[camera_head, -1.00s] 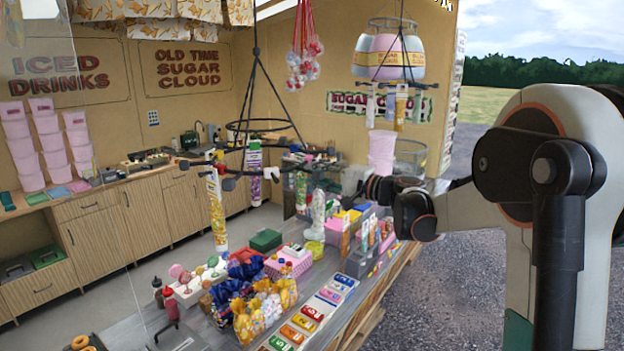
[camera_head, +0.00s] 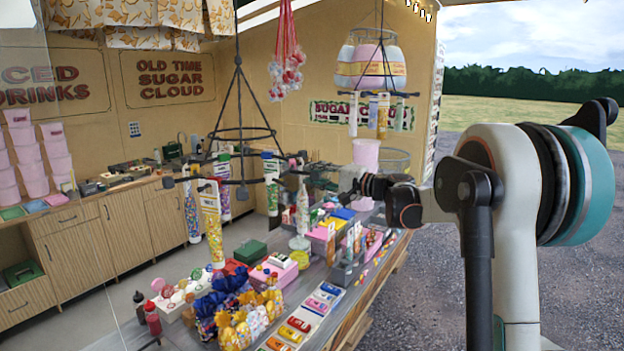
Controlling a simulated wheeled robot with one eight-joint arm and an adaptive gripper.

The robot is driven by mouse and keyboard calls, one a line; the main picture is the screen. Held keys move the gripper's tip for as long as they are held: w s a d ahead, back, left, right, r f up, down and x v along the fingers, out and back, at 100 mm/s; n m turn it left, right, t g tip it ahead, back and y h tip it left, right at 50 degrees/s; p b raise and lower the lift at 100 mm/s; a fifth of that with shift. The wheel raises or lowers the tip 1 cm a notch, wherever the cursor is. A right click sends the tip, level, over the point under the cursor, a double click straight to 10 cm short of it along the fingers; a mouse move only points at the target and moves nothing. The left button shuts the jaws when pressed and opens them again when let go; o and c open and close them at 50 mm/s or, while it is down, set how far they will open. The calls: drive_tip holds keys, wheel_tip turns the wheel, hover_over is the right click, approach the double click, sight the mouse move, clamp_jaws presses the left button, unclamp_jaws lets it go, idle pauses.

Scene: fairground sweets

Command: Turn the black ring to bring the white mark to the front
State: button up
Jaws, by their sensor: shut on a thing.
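The black ring (camera_head: 240,139) hangs from cords at the left middle of the head view. Knob-ended arms stick out below it, and several tubes hang there, including a yellow patterned tube (camera_head: 213,225) at the front left, a blue patterned tube (camera_head: 191,212) and another tube (camera_head: 272,188) on the right. My gripper (camera_head: 348,186) reaches in from the right. It appears shut at the ring's right side, on one of its arms. The fingertips are small and dark against the clutter, so the exact contact is hard to see. I cannot make out the white mark.
A second hanging rack (camera_head: 383,92) with tubes is to the right, near the sign. The counter below holds a pink box (camera_head: 274,276), wrapped sweets (camera_head: 250,322), coloured bars (camera_head: 295,324) and bottles (camera_head: 152,319). Open gravel lies to the right.

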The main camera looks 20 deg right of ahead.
drive_tip(key=w+d, duration=0.3)
drive_tip(key=w, duration=0.2)
drive_tip(key=shift+w+d, duration=0.25)
drive_tip(key=shift+d, duration=0.05)
idle(0.4)
drive_tip(key=o, duration=0.8)
drive_tip(key=shift+s, duration=0.1)
drive_tip(key=b+v, duration=0.1)
drive_tip(key=v, duration=0.9)
drive_tip(key=shift+b, duration=0.3)
